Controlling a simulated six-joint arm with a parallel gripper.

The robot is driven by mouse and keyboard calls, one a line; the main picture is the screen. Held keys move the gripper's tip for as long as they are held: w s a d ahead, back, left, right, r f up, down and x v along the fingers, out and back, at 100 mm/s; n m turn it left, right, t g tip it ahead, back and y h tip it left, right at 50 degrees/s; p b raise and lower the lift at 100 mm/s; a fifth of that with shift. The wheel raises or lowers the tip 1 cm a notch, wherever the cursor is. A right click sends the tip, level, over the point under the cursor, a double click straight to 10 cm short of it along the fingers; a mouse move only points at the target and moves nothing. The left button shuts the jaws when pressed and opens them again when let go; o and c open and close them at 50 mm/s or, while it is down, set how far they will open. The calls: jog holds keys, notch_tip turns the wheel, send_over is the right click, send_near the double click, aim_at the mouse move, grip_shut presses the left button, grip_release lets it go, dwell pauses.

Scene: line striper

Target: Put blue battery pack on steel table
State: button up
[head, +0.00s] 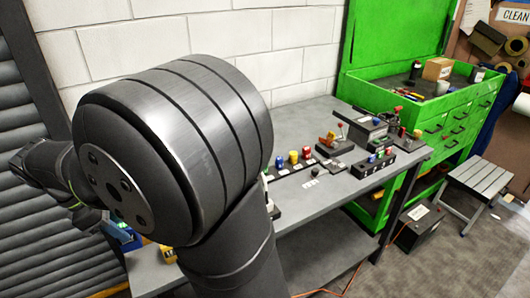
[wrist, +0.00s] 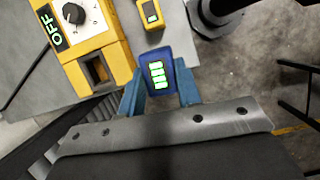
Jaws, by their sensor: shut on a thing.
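The blue battery pack (wrist: 157,72), with a lit green bar display on its face, sits between the blue fingers of my gripper (wrist: 160,98) in the wrist view. My gripper is shut on it. In the head view my arm hides most of the gripper; a blue patch (head: 122,236) shows at the lower left, and I cannot tell whether it is finger or pack. The steel table (head: 318,215) is a grey bench along the wall. Its grey top (wrist: 120,20) also shows in the wrist view, beside the pack; contact between them cannot be told.
A yellow unit with a knob marked OFF (wrist: 85,40) and an open socket stands left of the pack. A smaller yellow pack (wrist: 151,14) lies beyond. A green tool cabinet (head: 455,125) and stool (head: 483,182) stand right.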

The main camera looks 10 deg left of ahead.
jog(key=shift+s+d+r+n, duration=0.1)
jog(key=shift+s+n, duration=0.05)
jog(key=shift+n, duration=0.35)
notch_tip(320, 180, down, 10)
dwell(0.3)
jog(key=o, duration=0.9)
jog(key=v, duration=1.2)
jog(key=shift+s+d, duration=0.1)
